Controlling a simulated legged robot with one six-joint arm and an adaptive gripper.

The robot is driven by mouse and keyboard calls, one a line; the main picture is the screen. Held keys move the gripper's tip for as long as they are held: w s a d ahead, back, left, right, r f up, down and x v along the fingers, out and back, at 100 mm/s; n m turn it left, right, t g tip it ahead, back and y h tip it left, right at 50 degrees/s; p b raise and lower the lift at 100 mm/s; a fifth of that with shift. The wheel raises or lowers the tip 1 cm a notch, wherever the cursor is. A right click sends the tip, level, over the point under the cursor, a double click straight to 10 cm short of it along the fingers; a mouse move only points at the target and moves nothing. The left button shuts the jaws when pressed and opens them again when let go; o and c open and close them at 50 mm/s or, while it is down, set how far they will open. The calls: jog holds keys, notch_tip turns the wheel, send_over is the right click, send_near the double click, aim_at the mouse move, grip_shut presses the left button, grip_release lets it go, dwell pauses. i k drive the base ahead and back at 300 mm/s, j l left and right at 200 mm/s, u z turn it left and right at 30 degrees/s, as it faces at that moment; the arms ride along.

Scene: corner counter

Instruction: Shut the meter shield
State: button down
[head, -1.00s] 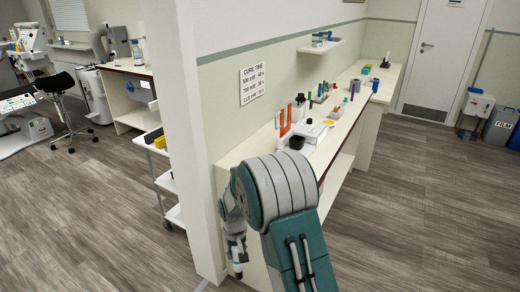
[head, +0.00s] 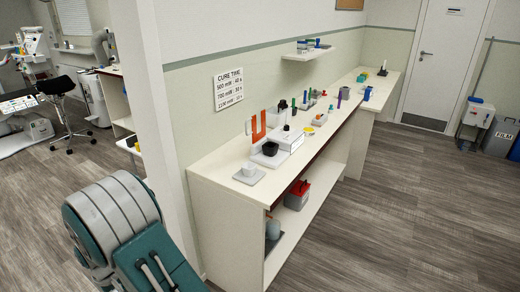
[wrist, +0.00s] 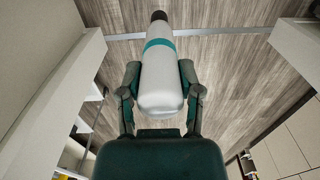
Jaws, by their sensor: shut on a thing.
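An orange upright piece (head: 257,127), seemingly the raised meter shield, stands on the counter (head: 222,162) below the wall sign. Just in front of it are a black cup-like thing (head: 270,149) and a white box (head: 290,138); I cannot tell which is the meter. In the wrist view my gripper (wrist: 160,72) is shut on a white, bottle-shaped handpiece (wrist: 160,96) with a teal band and a dark tip. It is over the floor, clear of the counter. In the head view my gripper is out of frame; only my arm shows at lower left.
A small white block on a grey pad (head: 248,174) sits at the counter's near end. Several small items stand farther along the counter. A wall post (head: 145,100) rises left of the counter. The floor at right (head: 400,220) is clear.

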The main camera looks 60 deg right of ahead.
aim_at(271, 154)
jog(key=k+l, duration=0.1)
jog(key=l, duration=0.25)
jog(key=k+l, duration=0.1)
jog(key=l, duration=0.3)
jog(key=k+l, duration=0.1)
jog(key=l, duration=0.25)
jog(key=k+l, duration=0.1)
jog(key=l, duration=0.6)
jog(key=k+u, duration=0.05)
